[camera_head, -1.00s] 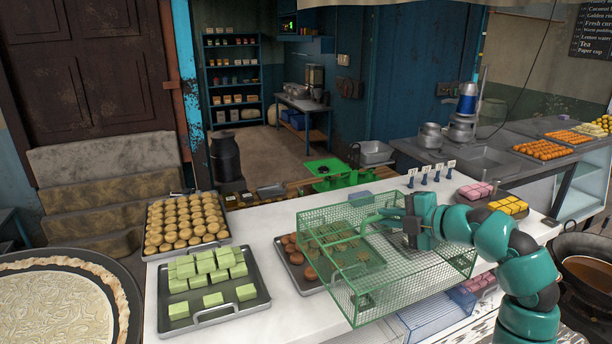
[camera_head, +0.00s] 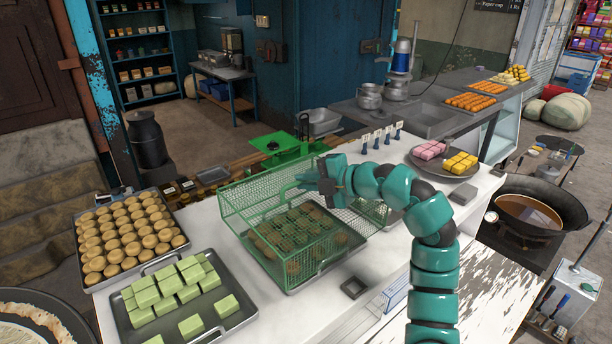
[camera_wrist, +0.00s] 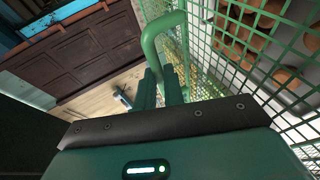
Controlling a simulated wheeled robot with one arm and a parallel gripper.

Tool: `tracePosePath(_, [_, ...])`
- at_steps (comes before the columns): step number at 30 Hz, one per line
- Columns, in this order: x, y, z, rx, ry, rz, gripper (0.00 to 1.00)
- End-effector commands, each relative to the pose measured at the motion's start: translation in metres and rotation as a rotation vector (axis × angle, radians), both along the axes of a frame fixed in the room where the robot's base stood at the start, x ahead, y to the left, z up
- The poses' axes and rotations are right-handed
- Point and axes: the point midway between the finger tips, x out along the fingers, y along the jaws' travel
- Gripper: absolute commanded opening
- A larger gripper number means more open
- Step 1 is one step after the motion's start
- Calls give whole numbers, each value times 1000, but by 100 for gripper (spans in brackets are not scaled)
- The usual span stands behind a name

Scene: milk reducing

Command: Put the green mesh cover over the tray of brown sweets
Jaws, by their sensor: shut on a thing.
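The green mesh cover (camera_head: 245,205) is on the counter's middle in the head view, with its loop handle on top. My gripper (camera_head: 322,183) is shut on that handle; the wrist view shows my fingers (camera_wrist: 165,85) closed at the green bar, with the mesh (camera_wrist: 235,45) beside them. The tray of brown sweets (camera_head: 343,257) shows through the mesh, and the cover overlaps most of it in the picture. The tray's front right rim shows outside the mesh. I cannot tell whether the cover touches the counter or hangs just above it.
A tray of green sweets (camera_head: 245,318) stands close at the front left, and a tray of round pale brown sweets (camera_head: 88,288) behind it. Small sign holders (camera_head: 377,140) and a plate of pink and yellow sweets (camera_head: 420,168) are to the right.

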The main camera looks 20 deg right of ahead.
Motion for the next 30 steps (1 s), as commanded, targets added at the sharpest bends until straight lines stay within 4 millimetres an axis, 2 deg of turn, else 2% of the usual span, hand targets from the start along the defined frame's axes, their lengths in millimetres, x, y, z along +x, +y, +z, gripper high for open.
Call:
tracePosePath(1, [0, 0, -10, 1, -1, 0, 0])
tracePosePath(18, [0, 0, -57, -1, 2, 0, 0])
tracePosePath(24, [0, 0, -65, -2, 1, -1, 0])
tracePosePath(30, [0, 0, -64, -2, 1, -1, 0])
